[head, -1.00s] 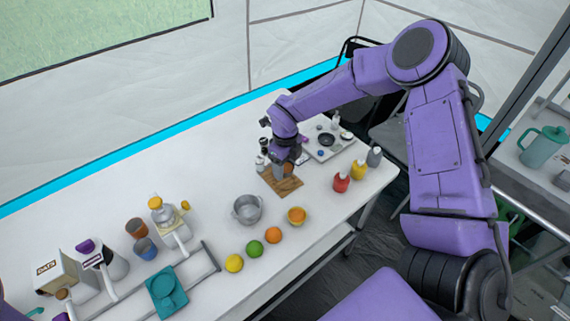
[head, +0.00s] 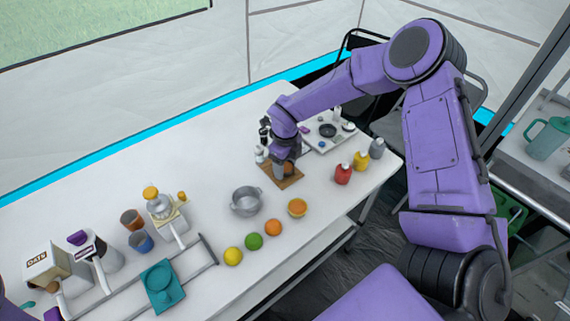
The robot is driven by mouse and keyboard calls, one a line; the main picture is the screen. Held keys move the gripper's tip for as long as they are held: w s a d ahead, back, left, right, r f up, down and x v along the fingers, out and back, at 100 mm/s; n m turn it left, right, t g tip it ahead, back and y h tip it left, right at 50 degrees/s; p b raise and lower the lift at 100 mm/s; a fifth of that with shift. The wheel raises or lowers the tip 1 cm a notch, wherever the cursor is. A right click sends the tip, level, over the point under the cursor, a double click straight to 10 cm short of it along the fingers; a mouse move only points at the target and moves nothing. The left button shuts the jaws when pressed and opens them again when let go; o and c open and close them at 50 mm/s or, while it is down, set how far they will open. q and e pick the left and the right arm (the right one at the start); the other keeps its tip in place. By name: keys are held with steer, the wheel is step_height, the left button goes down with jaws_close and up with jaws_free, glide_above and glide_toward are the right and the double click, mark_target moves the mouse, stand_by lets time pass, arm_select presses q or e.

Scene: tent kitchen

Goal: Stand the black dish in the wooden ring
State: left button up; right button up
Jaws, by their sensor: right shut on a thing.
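My right gripper (head: 281,168) reaches down over a small wooden board (head: 291,182) near the table's middle. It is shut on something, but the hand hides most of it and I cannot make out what. A small brown thing (head: 289,168) shows right beside the fingers, over the board. It may be the wooden ring, but it is too small to tell. A dark round thing (head: 327,130) lies on a white tray (head: 318,145) behind the gripper. I cannot tell whether it is the black dish. My left gripper is not in view.
A teal dish (head: 162,286) lies at the front left. The table's back left is clear.

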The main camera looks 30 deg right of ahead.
steer(key=shift+f, duration=0.4)
stand_by(0.7)
steer(key=shift+r, duration=0.2)
steer(key=shift+r+p, duration=0.45)
steer(key=shift+r, duration=0.25)
steer(key=shift+f+b, duration=0.6)
steer(key=shift+f, duration=0.3)
stand_by(0.4)
steer(key=shift+r, duration=0.15)
steer(key=shift+r+p, duration=0.75)
stand_by(0.3)
steer(key=shift+f+b, duration=0.6)
steer(key=shift+f, duration=0.3)
steer(key=o, duration=0.5)
